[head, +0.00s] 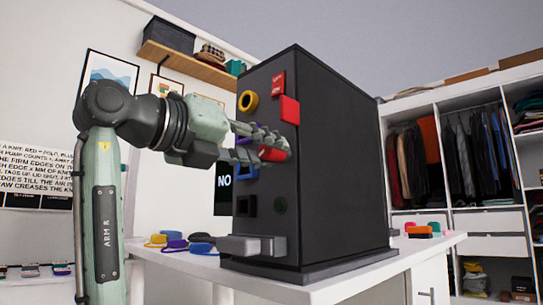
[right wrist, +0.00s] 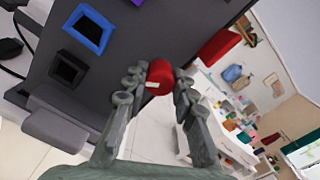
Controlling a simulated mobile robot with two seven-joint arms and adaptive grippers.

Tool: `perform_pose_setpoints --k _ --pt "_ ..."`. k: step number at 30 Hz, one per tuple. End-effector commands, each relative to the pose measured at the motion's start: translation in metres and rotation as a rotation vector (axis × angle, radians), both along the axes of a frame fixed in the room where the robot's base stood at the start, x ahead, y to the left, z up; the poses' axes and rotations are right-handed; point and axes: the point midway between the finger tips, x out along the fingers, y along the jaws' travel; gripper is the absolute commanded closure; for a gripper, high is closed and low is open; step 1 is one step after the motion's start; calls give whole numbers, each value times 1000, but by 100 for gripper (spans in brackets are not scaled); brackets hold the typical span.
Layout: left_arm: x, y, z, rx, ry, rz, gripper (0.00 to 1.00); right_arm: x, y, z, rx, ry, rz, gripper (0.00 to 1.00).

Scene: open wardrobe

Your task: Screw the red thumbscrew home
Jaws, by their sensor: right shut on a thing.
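The red thumbscrew (head: 272,155) is at the panel face of the black cabinet (head: 335,165). My right gripper (head: 268,146) reaches it from the left and is shut on it. In the right wrist view the thumbscrew (right wrist: 159,76) shows as a red cylinder with a small pale mark, between the two fingertips of my right gripper (right wrist: 158,88). How deep its shank sits in the panel is hidden by the head and fingers. My left gripper is not in view.
Around the thumbscrew the panel carries a yellow ring (head: 248,101), a red block (head: 290,110), a blue square frame (right wrist: 87,28) and a dark square socket (head: 245,206). A grey block (head: 252,245) juts out low. Small coloured parts (head: 175,241) lie on the white table (head: 190,258).

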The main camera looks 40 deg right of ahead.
Motion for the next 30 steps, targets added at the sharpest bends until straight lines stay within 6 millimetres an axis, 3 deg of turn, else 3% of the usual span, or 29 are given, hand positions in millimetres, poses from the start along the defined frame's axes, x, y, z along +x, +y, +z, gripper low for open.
perform_pose_setpoints --k 2,3,9,25,30 --pt "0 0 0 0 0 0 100 0 0 0 1 2 0 100" --pt "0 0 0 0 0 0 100 0 0 0 1 2 0 73" --pt "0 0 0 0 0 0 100 0 0 0 1 4 0 50" --pt "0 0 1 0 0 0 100 0 0 0 -1 18 0 53" --pt "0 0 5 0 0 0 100 0 0 1 -18 240 1 53"
